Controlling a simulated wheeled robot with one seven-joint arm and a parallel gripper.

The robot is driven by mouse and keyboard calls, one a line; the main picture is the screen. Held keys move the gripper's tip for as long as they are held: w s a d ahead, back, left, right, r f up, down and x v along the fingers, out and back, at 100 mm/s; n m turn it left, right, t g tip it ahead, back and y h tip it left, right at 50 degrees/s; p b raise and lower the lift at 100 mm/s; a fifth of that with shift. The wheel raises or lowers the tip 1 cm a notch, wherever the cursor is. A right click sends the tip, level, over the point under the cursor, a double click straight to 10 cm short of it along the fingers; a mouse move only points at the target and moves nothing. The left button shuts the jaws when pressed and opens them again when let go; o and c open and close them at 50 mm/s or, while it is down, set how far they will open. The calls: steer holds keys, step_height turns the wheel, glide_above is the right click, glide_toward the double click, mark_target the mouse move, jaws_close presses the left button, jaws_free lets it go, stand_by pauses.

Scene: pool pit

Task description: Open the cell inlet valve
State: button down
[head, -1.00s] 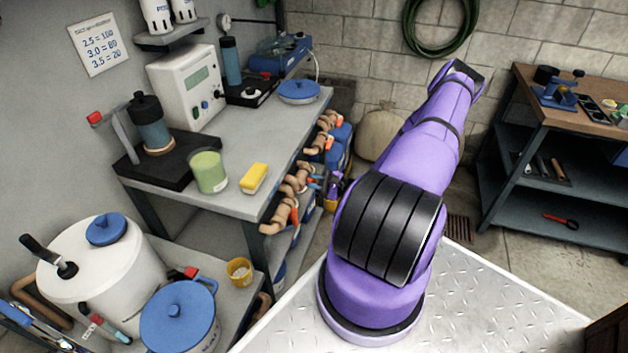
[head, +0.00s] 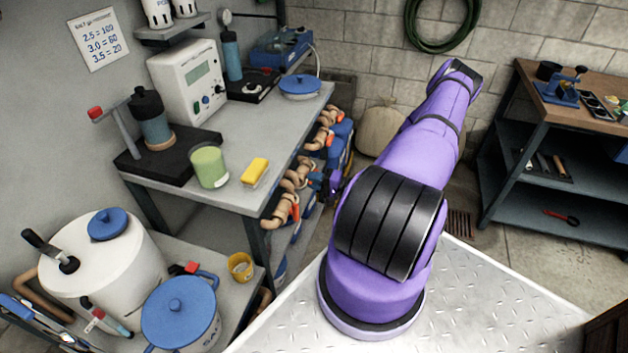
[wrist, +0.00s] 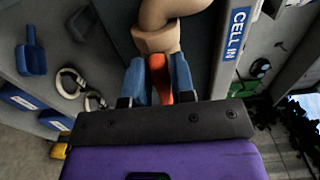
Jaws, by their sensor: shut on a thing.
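The orange valve handle (wrist: 158,79) shows in the wrist view, below a tan pipe fitting (wrist: 157,36). A blue label reading "CELL IN" (wrist: 236,28) is on the post beside it. My gripper (wrist: 158,77) has its two blue fingers on either side of the handle and is shut on it. The fingers hide part of the handle.
Tan pipes with orange handles (head: 283,207) run along the bench (head: 228,188). A yellow sponge (head: 254,171) and green cup (head: 209,166) stand on top. A blue scoop (wrist: 31,56) hangs at left in the wrist view. Open floor lies before the right-hand shelf (head: 545,200).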

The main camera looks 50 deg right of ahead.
stand_by(0.4)
steer(key=c, duration=1.1)
jaws_free()
steer(key=v, duration=1)
steer(key=shift+s+d, duration=0.15)
steer(key=shift+s, duration=0.25)
steer(key=shift+n, duration=0.3)
